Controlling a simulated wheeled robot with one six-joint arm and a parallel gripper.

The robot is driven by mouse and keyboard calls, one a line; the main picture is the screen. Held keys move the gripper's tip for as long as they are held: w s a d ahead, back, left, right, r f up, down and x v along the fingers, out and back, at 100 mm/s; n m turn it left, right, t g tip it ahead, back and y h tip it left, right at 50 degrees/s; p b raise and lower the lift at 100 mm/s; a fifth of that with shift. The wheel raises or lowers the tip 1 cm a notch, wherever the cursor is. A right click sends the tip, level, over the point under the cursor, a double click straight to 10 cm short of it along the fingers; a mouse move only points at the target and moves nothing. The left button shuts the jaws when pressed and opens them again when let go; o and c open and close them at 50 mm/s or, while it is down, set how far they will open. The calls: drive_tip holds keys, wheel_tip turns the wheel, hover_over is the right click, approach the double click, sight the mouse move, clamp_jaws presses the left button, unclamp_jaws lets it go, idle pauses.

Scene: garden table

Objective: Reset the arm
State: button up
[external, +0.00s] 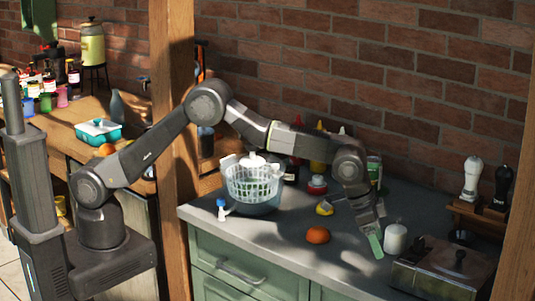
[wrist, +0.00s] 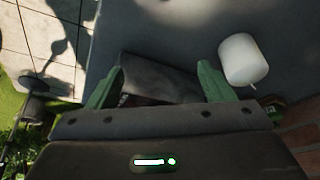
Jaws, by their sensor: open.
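My arm reaches out over the grey counter (external: 280,238), bent downward at the wrist. My gripper (external: 376,246) has green fingers and points down above the counter, just left of a white cylinder (external: 395,238). In the wrist view my gripper (wrist: 160,72) is open, its two green fingers spread wide. I see nothing held between them. A dark grey box-like surface (wrist: 155,75) shows beyond the gap. The white cylinder (wrist: 243,60) lies just outside the right finger there.
A salad spinner (external: 253,184) stands left on the counter. An orange (external: 318,235) and a yellow-red item (external: 325,208) lie left of my gripper. A metal box (external: 440,268) and two grinders (external: 472,178) stand right. A brick wall (external: 440,90) closes the back.

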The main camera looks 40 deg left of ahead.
wheel_tip(320, 180, down, 6)
drive_tip(key=shift+r+p, duration=0.15)
drive_tip(key=shift+p, duration=0.25)
drive_tip(key=shift+a+b+v, duration=0.15)
drive_tip(key=shift+b+v, duration=0.25)
drive_tip(key=shift+v, duration=0.65)
drive_tip(key=shift+a+b+v, duration=0.1)
drive_tip(key=shift+b+v, duration=0.3)
drive_tip(key=shift+v, duration=0.65)
drive_tip(key=shift+s, duration=0.15)
